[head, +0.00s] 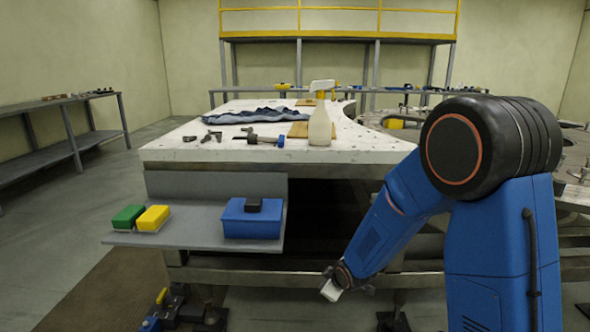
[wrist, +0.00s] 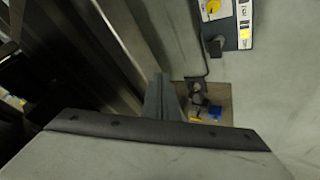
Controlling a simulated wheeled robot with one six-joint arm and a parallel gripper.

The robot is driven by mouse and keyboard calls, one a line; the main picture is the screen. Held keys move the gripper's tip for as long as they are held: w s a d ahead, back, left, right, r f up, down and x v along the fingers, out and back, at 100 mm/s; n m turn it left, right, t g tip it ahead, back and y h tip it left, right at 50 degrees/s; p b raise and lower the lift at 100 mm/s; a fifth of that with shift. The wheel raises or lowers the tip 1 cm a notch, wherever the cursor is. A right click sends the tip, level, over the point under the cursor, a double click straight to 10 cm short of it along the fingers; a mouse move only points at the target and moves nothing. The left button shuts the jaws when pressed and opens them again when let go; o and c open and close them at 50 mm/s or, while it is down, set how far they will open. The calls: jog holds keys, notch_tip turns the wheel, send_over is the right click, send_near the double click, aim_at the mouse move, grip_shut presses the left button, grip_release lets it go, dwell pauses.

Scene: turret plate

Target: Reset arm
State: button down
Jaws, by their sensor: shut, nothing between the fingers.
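My gripper (head: 331,291) hangs low in the head view, below the front edge of the white worktable (head: 365,157), at the end of my bent blue arm. It is shut and empty, with its pale tip pointing down and left. It appears apart from the table and the side shelf. In the wrist view two grey fingers (wrist: 162,97) stand close together above the pale gripper housing. The finer detail of the fingertips is dark and small.
A grey side shelf (head: 190,236) holds a green sponge (head: 127,217), a yellow sponge (head: 153,218) and a blue box (head: 251,219). A spray bottle (head: 320,125) and a dark blue cloth (head: 258,116) rest on the worktable. Dark equipment (head: 180,310) stands low at the front left.

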jog(key=s+d+r+m+g+h, duration=0.15)
jog(key=s+d+r+m, duration=0.45)
jog(key=s+d+r, duration=0.85)
jog(key=s+d+r+m, duration=0.1)
jog(key=s+r+m, duration=0.1)
jog(key=s, duration=0.6)
jog(key=s+d+r+m, duration=0.1)
jog(key=s+r, duration=0.3)
jog(key=s, duration=0.4)
jog(key=s+d+r+m+g+h, duration=0.1)
jog(key=s+d+r+m, duration=0.1)
jog(key=s, duration=0.5)
jog(key=shift+s+r+m, duration=0.4)
jog(key=shift+r, duration=0.2)
jog(key=shift+d, duration=0.1)
